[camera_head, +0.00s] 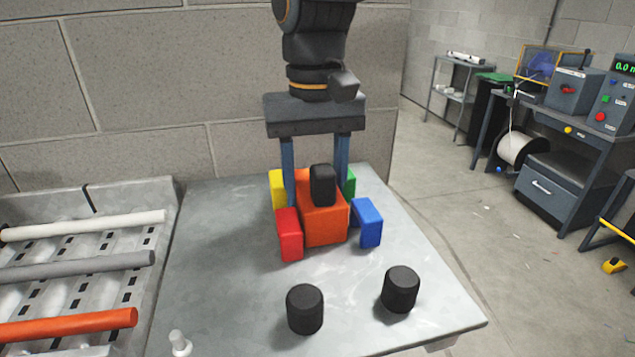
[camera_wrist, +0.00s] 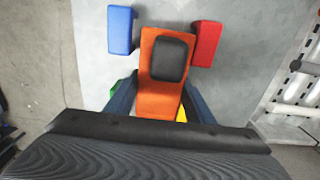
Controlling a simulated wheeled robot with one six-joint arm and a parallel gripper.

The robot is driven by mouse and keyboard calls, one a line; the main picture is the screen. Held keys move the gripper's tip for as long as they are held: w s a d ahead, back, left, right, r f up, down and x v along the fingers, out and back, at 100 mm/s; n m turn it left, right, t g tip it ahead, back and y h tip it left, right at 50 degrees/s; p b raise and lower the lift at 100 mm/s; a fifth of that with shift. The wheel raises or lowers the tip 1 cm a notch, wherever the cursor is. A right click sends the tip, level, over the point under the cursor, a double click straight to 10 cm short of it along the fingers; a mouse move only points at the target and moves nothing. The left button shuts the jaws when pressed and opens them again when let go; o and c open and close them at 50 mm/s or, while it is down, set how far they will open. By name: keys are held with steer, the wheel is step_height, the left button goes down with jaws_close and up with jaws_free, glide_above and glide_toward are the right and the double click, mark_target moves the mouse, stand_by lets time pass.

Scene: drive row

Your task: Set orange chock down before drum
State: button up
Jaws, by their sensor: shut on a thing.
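The orange chock (camera_head: 325,224) is a blocky orange piece with a rounded black block (camera_head: 323,185) on it. My gripper (camera_head: 316,180) is above the grey table, its two blue fingers closed on the chock's sides. The wrist view shows the orange chock (camera_wrist: 158,101) between the fingers, with the black block (camera_wrist: 170,56) on its top. I cannot tell whether the chock touches the table. Two short black cylinders (camera_head: 305,309) (camera_head: 400,289) stand upright nearer the front. A white drum-like spool (camera_head: 517,147) is at the far right bench. I cannot tell which is the task's drum.
Red (camera_head: 289,233), blue (camera_head: 367,222), yellow (camera_head: 277,188) and green (camera_head: 349,183) blocks stand close around the chock. A rack (camera_head: 60,290) with white, grey and orange rods is at the left. The table (camera_head: 222,260) is bare at left of the red block.

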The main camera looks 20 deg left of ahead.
steer(key=o, duration=0.9)
steer(key=shift+f, duration=0.1)
steer(key=o, duration=0.5)
